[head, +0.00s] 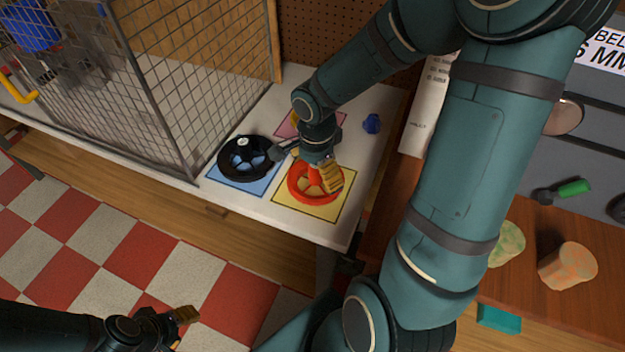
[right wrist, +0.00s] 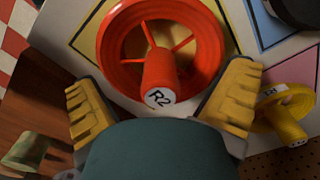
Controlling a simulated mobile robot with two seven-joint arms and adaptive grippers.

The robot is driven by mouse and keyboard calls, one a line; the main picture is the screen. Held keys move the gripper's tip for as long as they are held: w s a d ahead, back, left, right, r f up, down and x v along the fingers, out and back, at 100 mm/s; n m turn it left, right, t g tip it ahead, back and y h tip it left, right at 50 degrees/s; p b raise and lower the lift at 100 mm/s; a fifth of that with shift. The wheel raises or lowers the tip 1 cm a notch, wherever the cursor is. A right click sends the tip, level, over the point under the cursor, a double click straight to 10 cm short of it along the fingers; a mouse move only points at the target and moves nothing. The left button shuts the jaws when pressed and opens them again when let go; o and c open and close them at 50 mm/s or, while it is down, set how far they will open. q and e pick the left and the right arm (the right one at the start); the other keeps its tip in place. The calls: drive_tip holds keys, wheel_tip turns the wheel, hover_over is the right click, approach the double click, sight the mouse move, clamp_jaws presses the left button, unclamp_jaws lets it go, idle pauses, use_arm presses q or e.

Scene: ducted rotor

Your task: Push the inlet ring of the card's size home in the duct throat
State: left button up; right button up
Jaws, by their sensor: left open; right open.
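A red ring (head: 290,192) lies on a yellow square and has spokes and a central knob. The right wrist view shows the red ring (right wrist: 110,45) with its knob (right wrist: 158,75) marked "R2". My right gripper (head: 312,165) is over it, open, with yellow-padded fingers (right wrist: 160,82) either side of the knob, seemingly not clamped. A black ring (head: 232,165) lies on a blue square. A yellow ring (right wrist: 290,75) lies on a pink square, mostly hidden by my arm in the head view. My left gripper (head: 182,328) is open and empty, low at left. I cannot identify the duct throat or read a card size.
A wire cage (head: 160,90) stands at the left of the white table (head: 345,225), with a blue thing (head: 35,28) inside. A partly hidden sign (head: 605,45) reads "MM". Wooden-topped furniture stands at right.

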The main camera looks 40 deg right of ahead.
idle(0.4)
drive_tip(key=shift+b, duration=0.35)
clamp_jaws()
drive_tip(key=shift+r+p, duration=1.7)
drive_tip(key=shift+r, duration=0.85)
